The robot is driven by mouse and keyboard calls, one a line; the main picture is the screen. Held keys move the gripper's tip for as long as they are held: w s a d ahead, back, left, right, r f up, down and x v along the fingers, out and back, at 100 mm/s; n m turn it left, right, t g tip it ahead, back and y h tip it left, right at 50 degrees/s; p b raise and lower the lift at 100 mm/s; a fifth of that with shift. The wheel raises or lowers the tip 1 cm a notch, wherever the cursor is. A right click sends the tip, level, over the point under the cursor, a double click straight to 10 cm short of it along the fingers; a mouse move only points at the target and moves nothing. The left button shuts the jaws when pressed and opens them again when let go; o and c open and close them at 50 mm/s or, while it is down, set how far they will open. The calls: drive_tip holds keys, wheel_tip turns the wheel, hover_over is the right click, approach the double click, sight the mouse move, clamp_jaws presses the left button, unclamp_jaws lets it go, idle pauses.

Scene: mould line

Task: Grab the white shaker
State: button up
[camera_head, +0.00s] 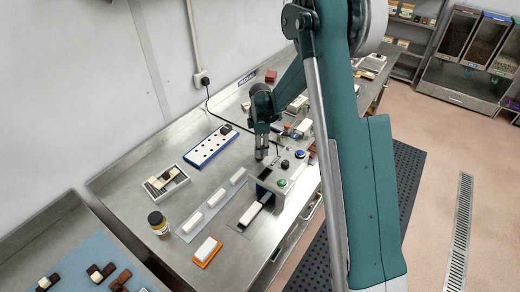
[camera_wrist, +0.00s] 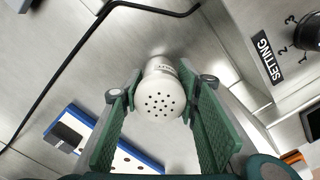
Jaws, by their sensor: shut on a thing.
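The white shaker (camera_wrist: 160,92) has a domed cap with several dark holes and stands out in the middle of the wrist view. Its side carries small dark lettering. My gripper (camera_wrist: 160,82) has its two green fingers closed on either side of the shaker, with the cap facing the camera. In the head view my gripper (camera_head: 262,152) points down at the steel bench, just behind the control box. The shaker cannot be made out clearly there.
The control box (camera_head: 285,172) with coloured buttons stands close in front of my gripper. A jar (camera_head: 158,224), a tray (camera_head: 166,184) and white blocks stand further left.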

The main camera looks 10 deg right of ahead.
drive_tip(key=shift+r+b, duration=0.35)
drive_tip(key=shift+r, duration=4.5)
drive_tip(key=shift+w+a, duration=0.1)
